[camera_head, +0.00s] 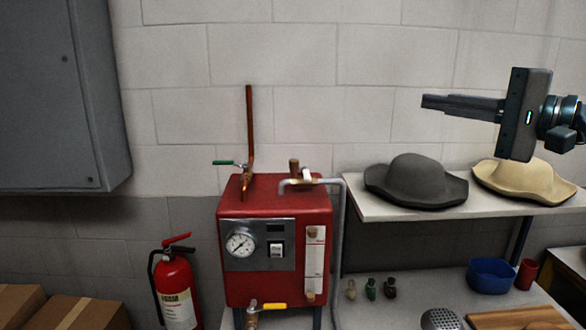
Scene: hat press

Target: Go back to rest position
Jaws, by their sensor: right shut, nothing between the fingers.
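My right gripper (428,103) comes in from the right edge, with its fingers pointing left. Its fingers are together and hold nothing. It is in front of the wall, above a dark grey hat (416,178) and a tan hat (524,178), and apart from both. Both hats rest on a white shelf (380,213). My left gripper is not in the picture.
A red boiler (278,211) with a gauge, valves and pipes stands left of the shelf. A fire extinguisher (176,285), a grey cabinet (60,100) and cardboard boxes (75,314) are at the left. Below the shelf are a blue bowl (491,274) and a red cup (526,275).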

